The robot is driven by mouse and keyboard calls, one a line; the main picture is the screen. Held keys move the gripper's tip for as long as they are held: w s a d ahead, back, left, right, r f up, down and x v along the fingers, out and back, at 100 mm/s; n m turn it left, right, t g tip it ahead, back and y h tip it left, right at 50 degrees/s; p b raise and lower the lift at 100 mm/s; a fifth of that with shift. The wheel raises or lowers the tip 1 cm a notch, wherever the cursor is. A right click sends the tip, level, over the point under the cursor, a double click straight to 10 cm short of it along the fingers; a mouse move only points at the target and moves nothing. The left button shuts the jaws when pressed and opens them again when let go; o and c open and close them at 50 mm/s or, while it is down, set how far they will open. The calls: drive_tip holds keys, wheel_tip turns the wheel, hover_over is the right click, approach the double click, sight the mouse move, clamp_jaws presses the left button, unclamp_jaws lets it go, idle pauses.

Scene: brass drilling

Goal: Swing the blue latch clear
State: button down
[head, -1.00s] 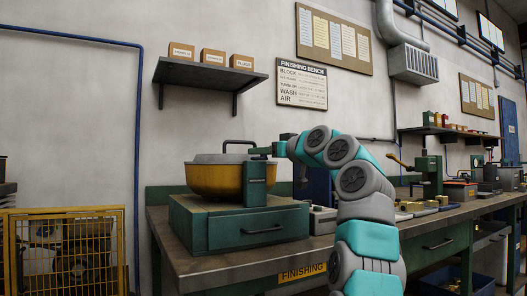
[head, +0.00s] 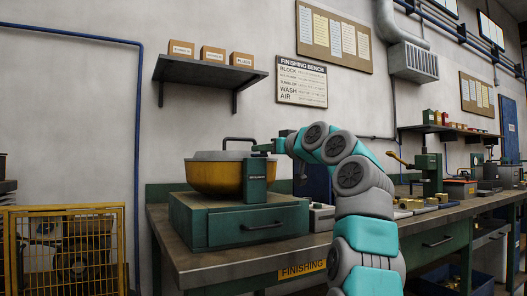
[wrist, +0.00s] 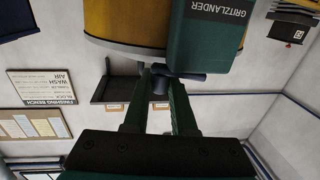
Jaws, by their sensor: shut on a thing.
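The blue latch (wrist: 160,86) shows in the wrist view as a small dark blue bar and knob below the green GRITZLANDER housing. My gripper (wrist: 159,80) has its two green fingers on either side of the knob and is shut on it. In the head view my gripper (head: 263,148) is at the top of the green post (head: 255,182), beside the yellow tumbler bowl (head: 213,178). The bowl has a grey lid (head: 215,155) with a dark handle. The latch is too small and covered to make out in the head view.
The bowl stands on a green drawer base (head: 190,222) on the finishing bench (head: 205,264). A small grey box (head: 321,218) sits to its right. A shelf with boxes (head: 210,73) hangs above. A yellow wire cage (head: 65,212) stands at the left.

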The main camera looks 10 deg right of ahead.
drive_tip(key=shift+s+f+m+h+b, duration=0.1)
drive_tip(key=shift+f+m+h+b, duration=0.2)
drive_tip(key=shift+h+b, duration=0.15)
drive_tip(key=shift+s+d+r+m+t+h+b, duration=0.1)
drive_tip(key=shift+m+t+h+b, duration=0.3)
drive_tip(key=shift+h, duration=0.2)
drive_tip(key=shift+s+d+r+m+t+h+b, duration=0.1)
drive_tip(key=shift+m+t+h+b, duration=0.25)
drive_tip(key=shift+h, duration=0.2)
drive_tip(key=shift+s+r+m+h, duration=0.1)
drive_tip(key=shift+s+m+h, duration=0.1)
drive_tip(key=shift+m+h, duration=0.75)
drive_tip(key=shift+d+h, duration=0.1)
drive_tip(key=shift+h, duration=0.15)
drive_tip(key=c, duration=0.7)
unclamp_jaws()
drive_tip(key=shift+c, duration=0.2)
drive_tip(key=shift+s, duration=0.15)
